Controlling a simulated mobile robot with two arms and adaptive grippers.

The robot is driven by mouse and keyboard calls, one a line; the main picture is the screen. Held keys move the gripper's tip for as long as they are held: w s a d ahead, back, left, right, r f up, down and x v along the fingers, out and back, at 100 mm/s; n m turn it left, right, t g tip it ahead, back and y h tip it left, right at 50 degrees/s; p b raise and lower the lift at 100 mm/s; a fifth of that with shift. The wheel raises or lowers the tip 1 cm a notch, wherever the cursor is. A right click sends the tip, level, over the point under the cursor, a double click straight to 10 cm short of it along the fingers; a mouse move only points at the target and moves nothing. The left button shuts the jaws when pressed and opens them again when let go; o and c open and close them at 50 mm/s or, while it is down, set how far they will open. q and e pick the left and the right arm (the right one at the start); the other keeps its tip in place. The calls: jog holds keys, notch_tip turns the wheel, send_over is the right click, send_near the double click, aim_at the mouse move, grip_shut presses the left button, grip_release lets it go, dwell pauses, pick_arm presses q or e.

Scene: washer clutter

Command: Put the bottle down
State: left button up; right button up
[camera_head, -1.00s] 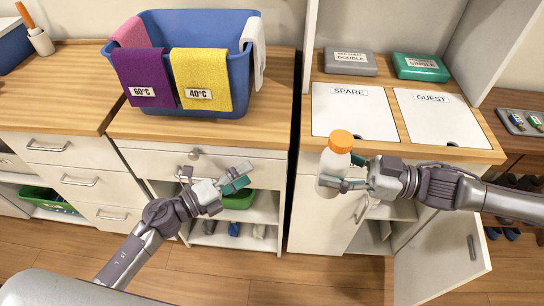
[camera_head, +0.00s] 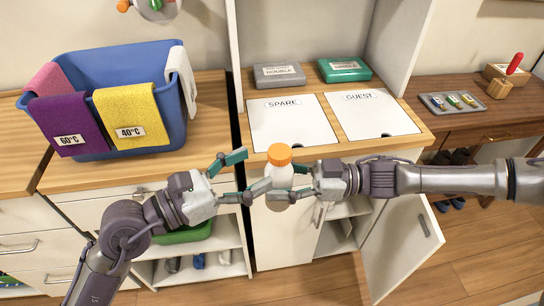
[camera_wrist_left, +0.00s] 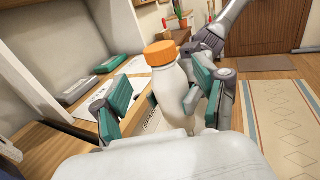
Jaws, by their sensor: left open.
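A white bottle (camera_head: 279,178) with an orange cap is upright in the air in front of the counter's front edge. My right gripper (camera_head: 291,178) comes from the right and is shut on the bottle. My left gripper (camera_head: 256,171) is open just left of the bottle, one finger above and one low near its side. In the left wrist view the bottle (camera_wrist_left: 172,98) shows between the spread left fingers (camera_wrist_left: 160,100), with the right gripper behind it. Whether a left finger touches the bottle I cannot tell.
SPARE (camera_head: 292,125) and GUEST (camera_head: 373,117) panels lie on the counter, with a grey box (camera_head: 279,77) and green box (camera_head: 345,70) behind. A blue basket (camera_head: 120,62) with cloths stands left. A cabinet door (camera_head: 402,243) hangs open below. A tray (camera_head: 452,103) sits right.

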aim_at(278, 157)
pick_arm(q)
jog(key=x, duration=0.6)
jog(key=shift+w, duration=0.1)
grip_shut()
pick_arm(e)
jog(key=shift+s, duration=0.1)
jog(key=o, duration=1.4)
